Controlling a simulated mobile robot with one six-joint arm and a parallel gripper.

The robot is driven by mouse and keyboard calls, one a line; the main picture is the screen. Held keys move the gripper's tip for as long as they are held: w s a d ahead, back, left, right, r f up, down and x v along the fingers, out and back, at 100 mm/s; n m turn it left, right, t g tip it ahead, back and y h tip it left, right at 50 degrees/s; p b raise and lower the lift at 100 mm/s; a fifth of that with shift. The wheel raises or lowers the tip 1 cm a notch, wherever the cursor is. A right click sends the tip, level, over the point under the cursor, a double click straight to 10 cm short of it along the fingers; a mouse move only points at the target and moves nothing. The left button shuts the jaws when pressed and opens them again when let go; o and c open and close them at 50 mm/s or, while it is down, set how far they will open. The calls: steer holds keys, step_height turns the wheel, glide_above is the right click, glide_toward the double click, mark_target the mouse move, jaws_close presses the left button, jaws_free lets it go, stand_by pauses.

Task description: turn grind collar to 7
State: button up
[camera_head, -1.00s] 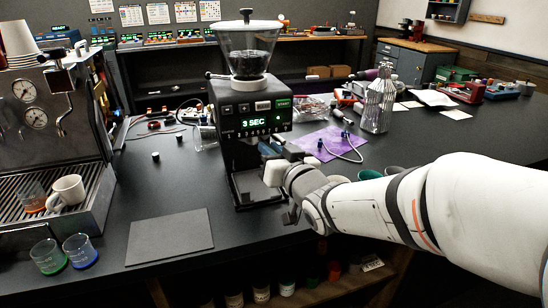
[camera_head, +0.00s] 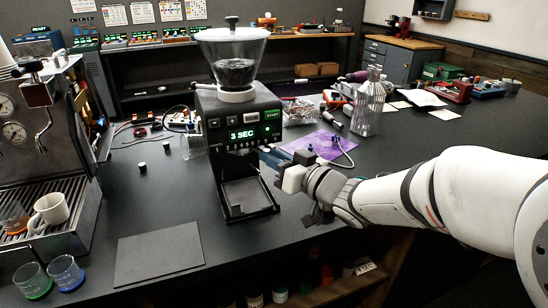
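The black grinder (camera_head: 222,140) stands on the dark counter at mid-picture, with a clear hopper (camera_head: 236,62) holding dark beans on top. A pale collar (camera_head: 237,95) rings the hopper's base. A short handle (camera_head: 197,86) sticks out to the left at collar height. Numbers on the collar are too small to read. The grinder's display (camera_head: 243,134) reads "3 SEC". My gripper (camera_head: 279,165) is beside the grinder's lower right, below the collar and apart from it. Its fingers are small and partly hidden, so I cannot tell whether they are open.
An espresso machine (camera_head: 60,150) with cups stands at left. A dark mat (camera_head: 160,246) lies in front. A purple mat (camera_head: 318,146) with a cable and a clear bottle (camera_head: 367,105) are right of the grinder. The counter left of the grinder is mostly clear.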

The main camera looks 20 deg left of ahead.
steer(key=shift+o, duration=1.2)
steer(key=shift+s, duration=0.2)
steer(key=v, duration=0.7)
steer(key=shift+s+d, duration=0.15)
steer(key=shift+d, duration=0.25)
